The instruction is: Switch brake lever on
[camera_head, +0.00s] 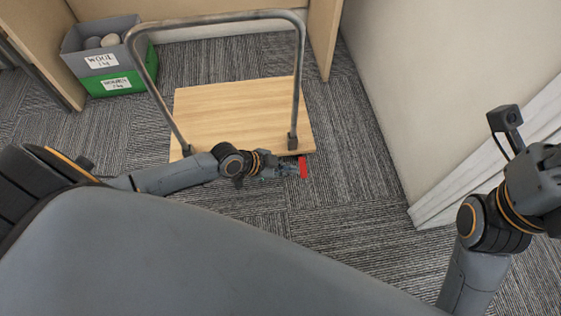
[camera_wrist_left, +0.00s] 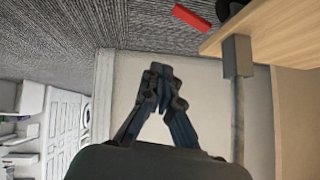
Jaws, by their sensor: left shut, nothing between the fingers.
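The brake lever (camera_head: 303,167) is a small red bar at the near right corner of a wooden platform cart (camera_head: 240,105). In the left wrist view the red lever (camera_wrist_left: 192,18) shows at the top, beside a black wheel and below the cart's board edge. My left gripper (camera_head: 297,169) is shut and empty, close to the lever's left side in the head view. In the left wrist view its fingertips (camera_wrist_left: 158,70) meet, with the lever apart from them in the picture. Whether they touch the lever is unclear. My right arm shows at the right, but its fingers are out of view.
The cart's grey metal handle (camera_head: 215,19) arches over the board. A grey and green box (camera_head: 105,70) with labels and round items stands at the back left. A white wall (camera_head: 430,90) rises on the right. Carpet is clear between cart and wall.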

